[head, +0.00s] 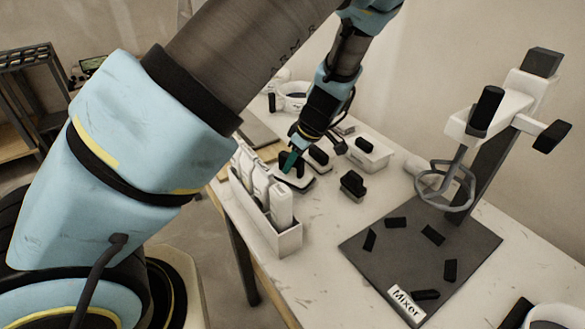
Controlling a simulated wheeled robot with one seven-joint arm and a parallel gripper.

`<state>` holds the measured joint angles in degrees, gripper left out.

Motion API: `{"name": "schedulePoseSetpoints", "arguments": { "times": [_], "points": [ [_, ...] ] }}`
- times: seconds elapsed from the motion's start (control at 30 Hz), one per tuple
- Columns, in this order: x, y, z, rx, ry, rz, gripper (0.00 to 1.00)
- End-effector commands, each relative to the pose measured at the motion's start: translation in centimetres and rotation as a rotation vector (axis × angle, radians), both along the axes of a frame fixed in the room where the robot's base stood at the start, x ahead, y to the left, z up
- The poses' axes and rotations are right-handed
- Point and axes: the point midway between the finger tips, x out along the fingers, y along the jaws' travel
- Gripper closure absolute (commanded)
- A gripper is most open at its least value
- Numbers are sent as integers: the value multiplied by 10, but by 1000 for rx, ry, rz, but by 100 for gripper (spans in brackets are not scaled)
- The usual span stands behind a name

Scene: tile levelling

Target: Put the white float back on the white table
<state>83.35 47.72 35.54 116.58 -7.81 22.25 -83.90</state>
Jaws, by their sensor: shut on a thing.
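The white float (304,183), a pale plate with a dark handle, is small in the head view, just right of the white rack. My gripper (290,163) points down at it with teal fingers shut on its dark handle. The fingers and handle overlap, so the exact grip is hard to see. The float is at or just above the white table (325,225); I cannot tell whether it touches. The table's pale, speckled top runs along the wall.
A white rack (284,240) holding upright white pieces stands at the table's left edge. Close by are another dark-handled piece (319,156), a black block (352,186) and a white bin (372,158). The mixer (485,140) and its dark mat (410,250) are right.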

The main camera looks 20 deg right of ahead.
Motion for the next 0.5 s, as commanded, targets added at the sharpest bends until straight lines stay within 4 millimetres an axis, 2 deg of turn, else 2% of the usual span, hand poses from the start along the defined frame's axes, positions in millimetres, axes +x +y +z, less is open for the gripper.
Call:
{"name": "schedulePoseSetpoints", "arguments": {
  "times": [0.17, 0.5],
  "points": [
    [0, 0, -21, 1, 0, 0, 100],
    [0, 0, -26, -1, -1, 0, 100]
  ]
}}
